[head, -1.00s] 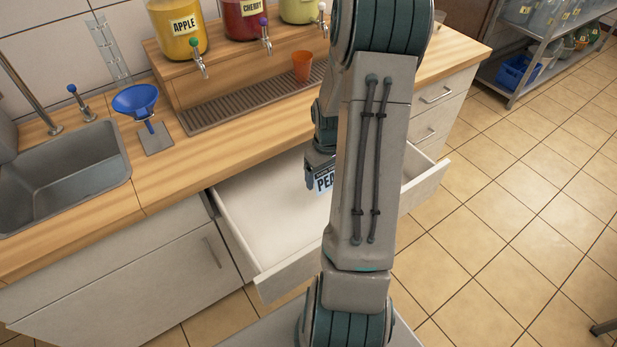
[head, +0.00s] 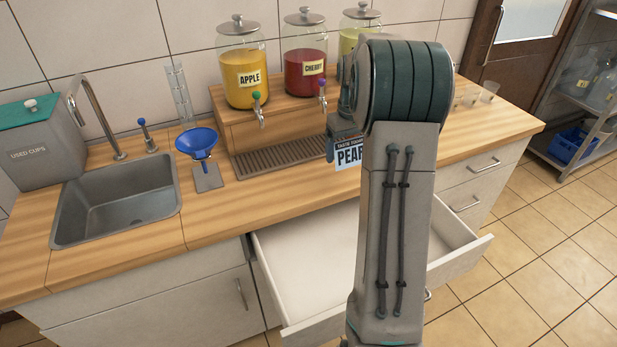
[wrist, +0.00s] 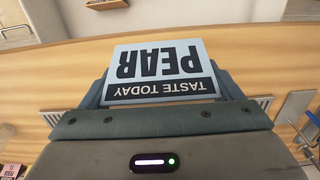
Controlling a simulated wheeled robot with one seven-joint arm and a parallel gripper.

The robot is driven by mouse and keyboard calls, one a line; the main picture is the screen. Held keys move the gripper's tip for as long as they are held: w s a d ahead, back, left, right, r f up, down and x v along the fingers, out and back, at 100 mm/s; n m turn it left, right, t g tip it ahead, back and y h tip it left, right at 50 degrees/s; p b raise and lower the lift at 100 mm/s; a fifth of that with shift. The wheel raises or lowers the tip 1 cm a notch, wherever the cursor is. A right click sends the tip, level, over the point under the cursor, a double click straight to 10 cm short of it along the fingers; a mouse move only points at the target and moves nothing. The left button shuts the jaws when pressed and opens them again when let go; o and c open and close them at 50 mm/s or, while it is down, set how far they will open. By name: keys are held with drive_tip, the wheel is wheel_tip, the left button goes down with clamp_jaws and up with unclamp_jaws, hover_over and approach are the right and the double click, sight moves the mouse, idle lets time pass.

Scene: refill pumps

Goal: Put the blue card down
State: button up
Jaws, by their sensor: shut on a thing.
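The blue card (head: 348,153) reads "TASTE TODAY PEAR" and hangs from my gripper (head: 342,132) in the head view, at counter height in front of the drip tray. In the wrist view the card (wrist: 160,68) shows upside down, held between the fingers of my gripper (wrist: 160,98). My gripper is shut on the card. The wooden counter (head: 140,235) lies behind and below it. My arm hides part of the card's right side and the area behind it.
An open white drawer (head: 310,250) juts out below the card and looks empty where visible. Jars of apple (head: 243,88) and cherry (head: 306,72) drink stand on a wooden riser. A blue funnel (head: 197,142) and a sink (head: 118,200) are to the left.

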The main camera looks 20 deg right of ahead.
drive_tip(key=w+a+f+p, duration=0.1)
drive_tip(key=w+a+f, duration=0.1)
drive_tip(key=w+a+f+p, duration=0.1)
drive_tip(key=w+a+f, duration=0.1)
drive_tip(key=w+a, duration=0.1)
drive_tip(key=w+a+f, duration=0.2)
drive_tip(key=a, duration=0.1)
drive_tip(key=shift+w+f+p, duration=0.2)
drive_tip(key=shift+f+p, duration=0.05)
drive_tip(key=shift+p, duration=0.15)
drive_tip(key=shift+w+a+f, duration=0.1)
drive_tip(key=shift+a+f, duration=0.05)
drive_tip(key=shift+f, duration=0.05)
drive_tip(key=shift+f+p, duration=0.6)
drive_tip(key=shift+f, duration=1.3)
drive_tip(key=shift+f, duration=0.25)
drive_tip(key=o, duration=0.8)
drive_tip(key=shift+r, duration=0.1)
drive_tip(key=shift+c, duration=0.2)
